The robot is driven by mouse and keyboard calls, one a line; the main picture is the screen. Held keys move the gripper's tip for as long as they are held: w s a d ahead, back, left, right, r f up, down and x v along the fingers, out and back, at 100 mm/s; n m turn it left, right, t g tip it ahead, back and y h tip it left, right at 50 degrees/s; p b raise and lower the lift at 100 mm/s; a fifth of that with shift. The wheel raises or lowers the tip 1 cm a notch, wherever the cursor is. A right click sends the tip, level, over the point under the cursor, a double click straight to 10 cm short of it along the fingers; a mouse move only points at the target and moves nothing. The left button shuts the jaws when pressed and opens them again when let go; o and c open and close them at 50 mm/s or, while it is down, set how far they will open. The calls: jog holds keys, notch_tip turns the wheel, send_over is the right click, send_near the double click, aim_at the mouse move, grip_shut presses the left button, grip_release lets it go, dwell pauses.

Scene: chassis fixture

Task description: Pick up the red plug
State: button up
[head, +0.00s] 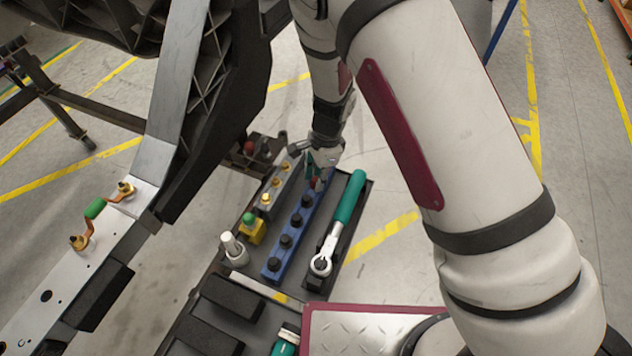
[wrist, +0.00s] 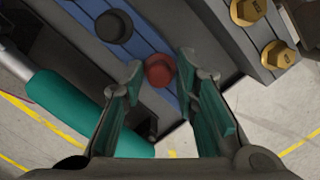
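The red plug (wrist: 160,71) stands at the near end of the blue rail (wrist: 72,10) in the wrist view. My gripper (wrist: 160,78) is open, with its two green-padded fingers on either side of the plug and a gap visible on both sides. In the head view my gripper (head: 318,168) is over the far end of the blue rail (head: 272,265), and a small part of the red plug (head: 316,183) shows below the fingers. I cannot tell the exact height of the fingertips against the plug.
Several black plugs (head: 296,220) stand along the rail. A green-handled ratchet (head: 348,197) lies close on the right in the head view. A grey block with brass bolts (head: 275,182) is close on the left. A yellow part (head: 251,230) and a metal socket (head: 234,250) stand nearer.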

jog(key=shift+c, duration=1.2)
jog(key=shift+r, duration=0.1)
notch_tip(320, 180, up, 10)
jog(key=p, duration=0.2)
jog(key=shift+p, duration=0.35)
jog(key=shift+r+p, duration=1.8)
jog(key=shift+r, duration=0.4)
